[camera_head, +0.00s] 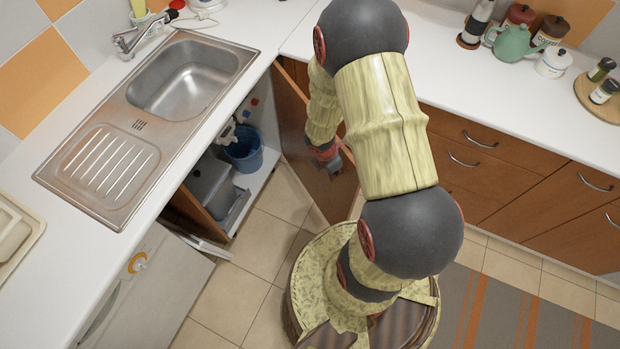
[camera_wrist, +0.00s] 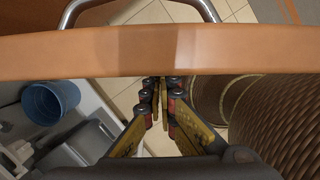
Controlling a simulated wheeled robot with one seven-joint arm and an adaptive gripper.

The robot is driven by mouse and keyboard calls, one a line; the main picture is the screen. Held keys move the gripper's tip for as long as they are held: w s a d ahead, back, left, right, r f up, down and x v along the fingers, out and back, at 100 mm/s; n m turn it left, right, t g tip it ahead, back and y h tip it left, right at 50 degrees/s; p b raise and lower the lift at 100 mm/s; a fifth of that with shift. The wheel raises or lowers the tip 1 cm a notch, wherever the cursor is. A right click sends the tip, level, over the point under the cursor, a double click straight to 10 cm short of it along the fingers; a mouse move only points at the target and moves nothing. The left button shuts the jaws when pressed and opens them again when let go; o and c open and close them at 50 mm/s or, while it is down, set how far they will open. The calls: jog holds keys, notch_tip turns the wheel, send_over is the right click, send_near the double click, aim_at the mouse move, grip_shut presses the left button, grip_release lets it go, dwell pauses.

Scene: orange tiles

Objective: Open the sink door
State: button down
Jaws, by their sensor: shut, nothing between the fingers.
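The sink door (camera_head: 296,115) is a brown cabinet panel under the counter, swung wide open. In the wrist view its edge (camera_wrist: 225,50) crosses the frame, and a metal handle (camera_wrist: 208,10) shows on its far side. My gripper (camera_head: 330,162) is beside the door's inner face. In the wrist view my gripper (camera_wrist: 161,92) is shut and empty, with its fingertips close to the door edge; whether they touch it is unclear. The sink (camera_head: 187,80) is set in the counter above the open cabinet. My arm hides part of the door.
Inside the cabinet are a blue bucket (camera_head: 244,149) and a grey bin (camera_head: 212,186). A white appliance (camera_head: 155,285) stands to the left. Brown drawers (camera_head: 490,170) line the right side. Tiled floor (camera_head: 262,240) is clear in front of the cabinet.

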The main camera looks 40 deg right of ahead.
jog(key=d+n+p, duration=0.4)
jog(key=d, duration=1.3)
jog(key=shift+s+t, duration=0.2)
jog(key=shift+t, duration=0.2)
